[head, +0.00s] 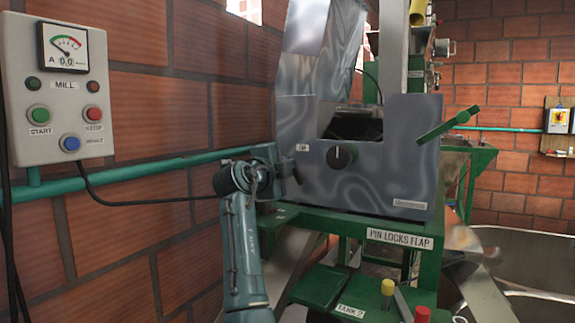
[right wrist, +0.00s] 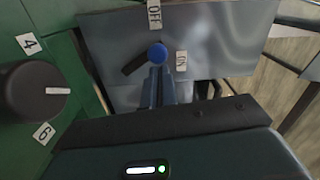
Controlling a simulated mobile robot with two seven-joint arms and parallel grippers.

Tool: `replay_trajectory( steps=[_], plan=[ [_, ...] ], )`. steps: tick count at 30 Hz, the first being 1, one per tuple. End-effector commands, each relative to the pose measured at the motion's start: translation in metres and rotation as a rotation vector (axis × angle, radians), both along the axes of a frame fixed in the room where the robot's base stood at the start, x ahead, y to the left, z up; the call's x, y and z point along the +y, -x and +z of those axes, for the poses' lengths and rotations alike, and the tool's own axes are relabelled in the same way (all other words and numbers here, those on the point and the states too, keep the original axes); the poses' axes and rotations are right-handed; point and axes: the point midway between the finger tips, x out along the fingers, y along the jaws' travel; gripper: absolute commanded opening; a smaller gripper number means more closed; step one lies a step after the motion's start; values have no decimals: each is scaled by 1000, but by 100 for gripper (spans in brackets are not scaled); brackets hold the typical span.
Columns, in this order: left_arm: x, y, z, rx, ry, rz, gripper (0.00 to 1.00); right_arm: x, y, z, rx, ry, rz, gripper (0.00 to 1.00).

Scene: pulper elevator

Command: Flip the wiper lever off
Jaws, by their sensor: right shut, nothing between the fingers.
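In the right wrist view a small lever with a round blue knob (right wrist: 157,53) stands on a grey metal plate (right wrist: 225,40). An OFF label (right wrist: 154,14) lies above the knob and an ON label (right wrist: 181,63) to its right. A dark bar runs from the knob to the lower left; I cannot tell which setting the lever is in. My right gripper (right wrist: 157,80) is shut and empty, its fingertips close below the blue knob; touch is unclear. In the head view my right gripper (head: 288,168) is at the left side of the grey machine housing (head: 385,165). The lever is not discernible there.
A black dial (right wrist: 36,92) with labels 4 and 6 sits on a green panel, left of my fingers. A MILL control box (head: 62,85) hangs on the brick wall. A green pipe (head: 130,172) runs along that wall. A green handle (head: 447,125) sticks out at right.

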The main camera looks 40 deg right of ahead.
Motion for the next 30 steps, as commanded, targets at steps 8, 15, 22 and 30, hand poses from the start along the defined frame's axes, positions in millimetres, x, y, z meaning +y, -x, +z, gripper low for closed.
replay_trajectory(
  steps=[8, 15, 22, 30],
  plan=[
    [-2, 2, -7, 22, -1, -3, 36, 4, -9, -3, 200, 84, -1, 0],
    [-1, 1, -7, 9, -2, -1, 36, 5, -13, -6, 253, 105, -1, 0],
    [0, 0, 1, -15, 2, 3, 36, 6, -14, -6, 251, 103, -1, 0],
    [1, 3, -1, -6, 0, 4, 36, 6, -14, -6, 250, 103, -1, 0]
  ],
)
